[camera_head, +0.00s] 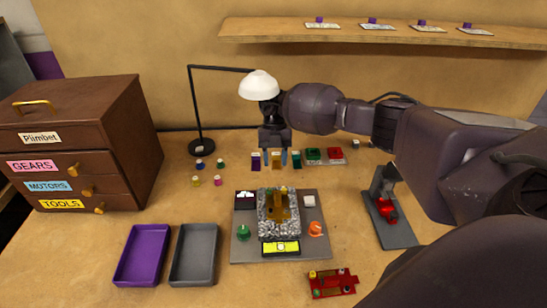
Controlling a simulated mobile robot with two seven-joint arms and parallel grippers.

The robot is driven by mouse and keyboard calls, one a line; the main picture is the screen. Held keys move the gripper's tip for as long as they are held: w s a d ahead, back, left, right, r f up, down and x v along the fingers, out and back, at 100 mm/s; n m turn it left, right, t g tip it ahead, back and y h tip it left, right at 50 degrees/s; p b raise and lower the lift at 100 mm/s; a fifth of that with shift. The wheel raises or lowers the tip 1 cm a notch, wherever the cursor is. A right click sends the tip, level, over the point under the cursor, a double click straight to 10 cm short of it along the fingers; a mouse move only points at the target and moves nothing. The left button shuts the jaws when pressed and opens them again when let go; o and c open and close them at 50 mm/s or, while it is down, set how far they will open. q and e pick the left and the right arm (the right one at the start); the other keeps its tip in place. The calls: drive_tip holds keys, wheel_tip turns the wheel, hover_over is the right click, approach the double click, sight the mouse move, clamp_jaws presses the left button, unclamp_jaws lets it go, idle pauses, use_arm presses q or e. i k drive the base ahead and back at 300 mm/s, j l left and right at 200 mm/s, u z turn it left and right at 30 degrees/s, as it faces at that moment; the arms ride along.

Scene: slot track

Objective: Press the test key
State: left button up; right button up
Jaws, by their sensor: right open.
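A grey board (237,256) lies mid-table with several parts on it. I cannot tell for sure which is the test key. A yellow panel (281,247) is at the front, and a grey speckled block with a brown-gold part (281,206) is in the middle. My right gripper (275,155) points down behind the board, open, apart from these pieces. My left gripper is out of view.
A desk lamp (200,147) stands behind, its white shade beside my right arm. Small coloured blocks (255,161) stand near my gripper. Purple (120,280) and grey (175,280) trays, a drawer cabinet (125,110), a red circuit board (332,283) and a red-and-grey device (388,210) surround the board.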

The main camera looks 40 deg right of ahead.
sight(309, 201)
drive_tip(key=k, duration=1)
